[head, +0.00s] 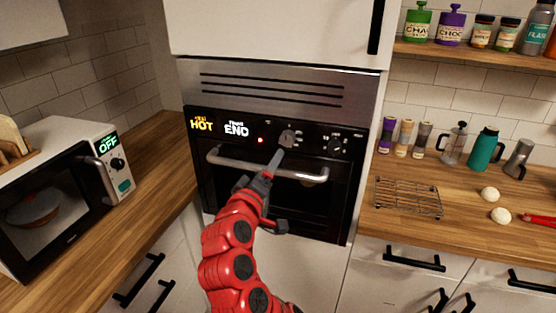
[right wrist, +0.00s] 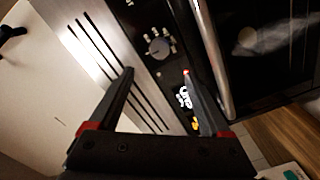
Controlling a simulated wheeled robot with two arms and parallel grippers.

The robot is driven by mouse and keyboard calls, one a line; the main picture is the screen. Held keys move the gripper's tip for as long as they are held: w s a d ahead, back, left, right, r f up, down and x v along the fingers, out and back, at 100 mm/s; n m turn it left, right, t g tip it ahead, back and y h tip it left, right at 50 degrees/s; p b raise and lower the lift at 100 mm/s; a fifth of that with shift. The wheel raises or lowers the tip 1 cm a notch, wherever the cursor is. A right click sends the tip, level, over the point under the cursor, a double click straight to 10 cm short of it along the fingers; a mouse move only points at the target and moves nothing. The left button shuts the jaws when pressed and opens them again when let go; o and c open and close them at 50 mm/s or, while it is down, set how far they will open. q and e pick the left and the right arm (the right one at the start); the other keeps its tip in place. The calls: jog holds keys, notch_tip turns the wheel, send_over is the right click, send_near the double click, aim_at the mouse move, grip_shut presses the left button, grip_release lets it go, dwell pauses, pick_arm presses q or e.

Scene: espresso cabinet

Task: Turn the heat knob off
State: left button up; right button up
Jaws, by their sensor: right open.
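The built-in oven has a black control panel (head: 250,128) with lit "HOT" and "END" readouts and a small red lamp. A grey round knob (head: 289,138) sits right of the lamp, and a second knob (head: 335,146) is farther right. The panel markings are too small to tell which is the heat knob. My right gripper (head: 276,160) is open just below and in front of the first knob. In the right wrist view, that knob (right wrist: 158,47) shows just beyond the gap between the fingertips (right wrist: 158,72), with nothing held. My left gripper is not in view.
The oven door handle (head: 220,160) runs across below the panel, close behind my right gripper. A microwave (head: 70,185) reading "OFF" stands on the left counter. A wire rack (head: 408,198), bottles and eggs are on the right counter.

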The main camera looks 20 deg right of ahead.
jog(key=v, duration=0.5)
jog(key=shift+b, duration=0.4)
